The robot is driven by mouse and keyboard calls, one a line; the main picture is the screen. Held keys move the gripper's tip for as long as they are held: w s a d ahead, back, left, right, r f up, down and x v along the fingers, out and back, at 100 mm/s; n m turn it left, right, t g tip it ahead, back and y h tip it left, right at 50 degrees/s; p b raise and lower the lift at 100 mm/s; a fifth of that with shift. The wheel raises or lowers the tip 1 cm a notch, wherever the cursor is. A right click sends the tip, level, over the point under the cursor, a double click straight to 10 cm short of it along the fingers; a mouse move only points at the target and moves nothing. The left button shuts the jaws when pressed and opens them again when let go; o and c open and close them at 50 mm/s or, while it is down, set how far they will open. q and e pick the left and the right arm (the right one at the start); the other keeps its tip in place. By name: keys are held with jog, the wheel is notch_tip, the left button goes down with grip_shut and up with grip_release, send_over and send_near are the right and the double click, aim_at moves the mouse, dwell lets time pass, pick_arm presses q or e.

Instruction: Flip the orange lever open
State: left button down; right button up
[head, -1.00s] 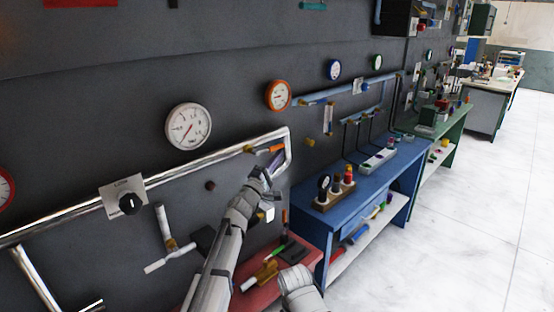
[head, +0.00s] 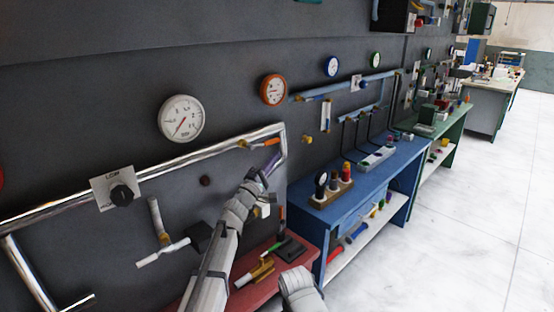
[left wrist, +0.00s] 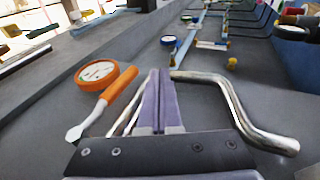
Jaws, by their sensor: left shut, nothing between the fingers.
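The orange lever (head: 271,142) sits on the silver pipe near its right-hand bend, beside a brass valve body (head: 243,143). In the left wrist view its orange grip (left wrist: 119,86) slants just left of my fingers. My left gripper (head: 274,160) has purple fingers, shut and empty, just below the lever in the head view. Its fingers (left wrist: 158,80) show together in the left wrist view, apart from the lever there. Whether they touch the lever is hard to tell in the head view.
The silver pipe (head: 190,165) runs along the dark wall, with its bend (left wrist: 240,105) right of my fingers. An orange-rimmed gauge (head: 273,90) and a white gauge (head: 181,119) hang above. A red bench (head: 285,279) and a blue bench (head: 345,208) stand below.

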pick_arm(q)
notch_tip(320, 180, down, 11)
jog(key=s+d+b, duration=0.1)
jog(key=s+b, duration=0.1)
jog(key=b, duration=0.8)
jog(key=shift+f, duration=0.2)
pick_arm(e)
notch_tip(320, 180, down, 11)
jog(key=d, duration=0.1)
jog(key=shift+f, duration=0.15)
pick_arm(q)
jog(key=shift+d, duration=0.1)
